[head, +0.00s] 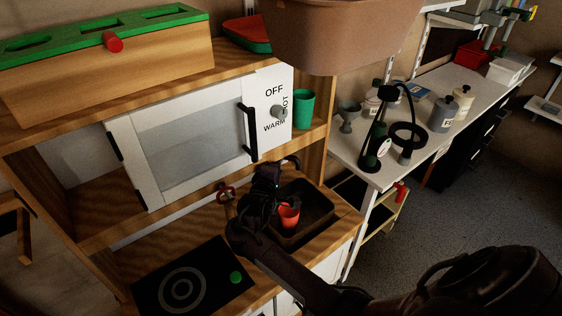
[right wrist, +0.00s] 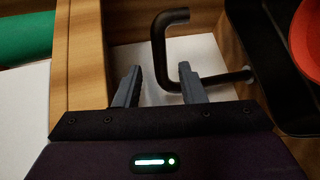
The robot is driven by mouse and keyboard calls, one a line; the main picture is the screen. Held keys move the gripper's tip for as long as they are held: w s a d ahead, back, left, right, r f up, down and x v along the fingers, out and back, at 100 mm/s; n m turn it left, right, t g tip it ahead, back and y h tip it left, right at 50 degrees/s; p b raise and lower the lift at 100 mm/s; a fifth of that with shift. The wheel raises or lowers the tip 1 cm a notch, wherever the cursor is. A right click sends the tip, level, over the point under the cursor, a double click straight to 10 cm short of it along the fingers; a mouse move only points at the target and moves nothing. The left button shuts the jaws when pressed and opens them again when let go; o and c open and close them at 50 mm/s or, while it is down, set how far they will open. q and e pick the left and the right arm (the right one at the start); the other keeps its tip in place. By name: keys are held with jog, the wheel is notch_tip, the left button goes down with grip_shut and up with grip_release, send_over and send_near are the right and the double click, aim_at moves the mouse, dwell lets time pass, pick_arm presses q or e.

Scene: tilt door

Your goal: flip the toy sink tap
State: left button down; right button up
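The tap is a black bent pipe (right wrist: 158,40). In the right wrist view it rises behind my fingers and its lower part runs right to the edge of the black sink. My right gripper (right wrist: 160,72) is open, its two grey fingers apart, with the tap's lower bend showing between and beyond them. I cannot tell whether they touch it. In the head view my right gripper (head: 272,170) is over the left back side of the dark sink basin (head: 318,205) and hides the tap. My left gripper is not in view.
A red cup (head: 289,216) stands in the sink. A red-handled object (head: 226,192) is on the counter to its left. The white cupboard door (head: 190,140) with a black handle hangs above, a green cup (head: 304,108) beside it. A black hob (head: 192,285) lies in front.

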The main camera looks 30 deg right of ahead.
jog(key=shift+s+a, duration=0.15)
jog(key=shift+c, duration=0.5)
